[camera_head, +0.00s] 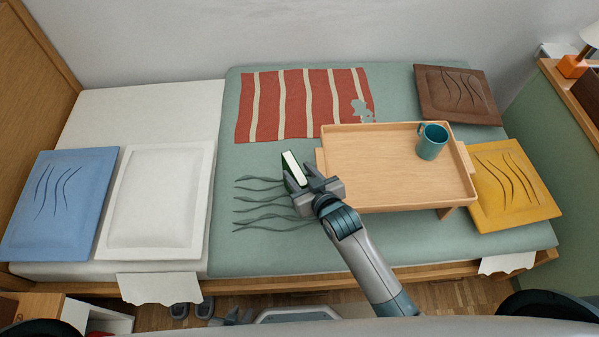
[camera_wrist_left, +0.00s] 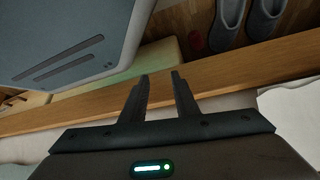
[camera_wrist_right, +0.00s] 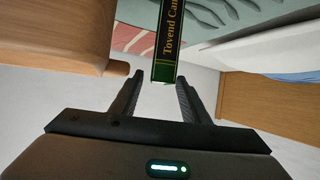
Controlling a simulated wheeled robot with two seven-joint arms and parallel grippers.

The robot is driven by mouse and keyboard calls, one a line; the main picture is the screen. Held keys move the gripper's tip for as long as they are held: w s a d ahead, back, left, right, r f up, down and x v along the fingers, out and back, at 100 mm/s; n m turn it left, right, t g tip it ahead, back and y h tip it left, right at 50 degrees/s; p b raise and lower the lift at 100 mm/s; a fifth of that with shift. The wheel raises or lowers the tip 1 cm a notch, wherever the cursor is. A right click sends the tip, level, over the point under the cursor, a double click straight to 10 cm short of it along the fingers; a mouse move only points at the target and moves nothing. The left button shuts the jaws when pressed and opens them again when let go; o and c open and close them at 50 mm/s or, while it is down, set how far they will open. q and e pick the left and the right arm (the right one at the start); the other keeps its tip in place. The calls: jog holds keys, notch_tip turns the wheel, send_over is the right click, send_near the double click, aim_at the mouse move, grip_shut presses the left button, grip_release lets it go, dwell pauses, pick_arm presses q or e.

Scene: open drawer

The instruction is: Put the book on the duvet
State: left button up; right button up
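The book (camera_head: 294,168) has a dark green cover and white pages. It stands on edge over the sage-green duvet (camera_head: 260,255), left of the bed tray; whether it touches the duvet I cannot tell. My right gripper (camera_head: 312,186) is at the book's near end. In the right wrist view the green spine (camera_wrist_right: 167,45) with gold lettering lies between the fingertips of my right gripper (camera_wrist_right: 160,77), close to the right finger, with a gap at the left one. My left gripper (camera_wrist_left: 159,75) is empty, its fingers apart, near the bed's wooden front rail (camera_wrist_left: 225,82).
A wooden bed tray (camera_head: 385,180) with a teal mug (camera_head: 432,142) stands right of my right gripper. A red striped blanket (camera_head: 290,105) lies behind. Blue (camera_head: 60,205), white (camera_head: 155,205), brown (camera_head: 455,95) and yellow (camera_head: 513,185) cushions lie around. Duvet in front is clear.

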jog(key=shift+r, duration=0.15)
jog(key=shift+s+d+r, duration=0.2)
jog(key=shift+s, duration=0.25)
pick_arm(q)
jog(key=shift+w+d+r, duration=0.35)
jog(key=shift+w+d, duration=0.15)
jog(key=shift+w, duration=0.25)
pick_arm(e)
jog(key=v, duration=1.1)
pick_arm(q)
jog(key=shift+s+a, duration=0.15)
pick_arm(e)
jog(key=shift+s+f, duration=0.1)
